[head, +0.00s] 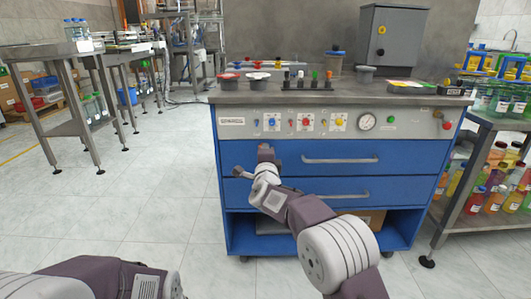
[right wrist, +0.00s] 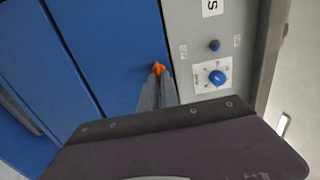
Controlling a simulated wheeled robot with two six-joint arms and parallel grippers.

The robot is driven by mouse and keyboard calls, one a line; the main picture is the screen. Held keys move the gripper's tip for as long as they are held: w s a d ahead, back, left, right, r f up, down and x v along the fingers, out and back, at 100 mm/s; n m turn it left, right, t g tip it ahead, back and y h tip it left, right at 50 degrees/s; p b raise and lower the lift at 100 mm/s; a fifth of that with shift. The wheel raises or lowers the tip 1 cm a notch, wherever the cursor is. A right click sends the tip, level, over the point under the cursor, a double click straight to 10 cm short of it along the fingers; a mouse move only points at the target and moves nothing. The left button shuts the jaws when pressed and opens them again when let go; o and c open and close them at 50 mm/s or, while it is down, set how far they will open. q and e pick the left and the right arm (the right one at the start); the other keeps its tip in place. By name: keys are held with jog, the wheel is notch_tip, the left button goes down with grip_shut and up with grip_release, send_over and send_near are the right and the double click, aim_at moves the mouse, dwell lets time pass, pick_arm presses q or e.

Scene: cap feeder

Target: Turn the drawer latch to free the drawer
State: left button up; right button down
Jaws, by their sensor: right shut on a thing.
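The drawer latch (right wrist: 158,68) is a small orange piece on the blue front of the upper drawer (right wrist: 110,45), close to the grey control panel. My right gripper (right wrist: 155,80) is shut on the latch; its two fingers reach it from below in the right wrist view. In the head view the right gripper (head: 263,151) is at the upper left of the upper drawer (head: 345,146) and hides the latch. The drawer front looks flush with the cabinet. My left arm enters at the lower left of the head view, but its gripper does not show.
The control panel (head: 410,126) above the drawer has knobs, buttons and a gauge (head: 367,121). A blue knob (right wrist: 217,77) is near my right fingers. The lower drawer (head: 300,194) is below.

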jog(key=c, duration=1.6)
grip_release()
jog(key=s+p, duration=0.2)
jog(key=s, duration=0.7)
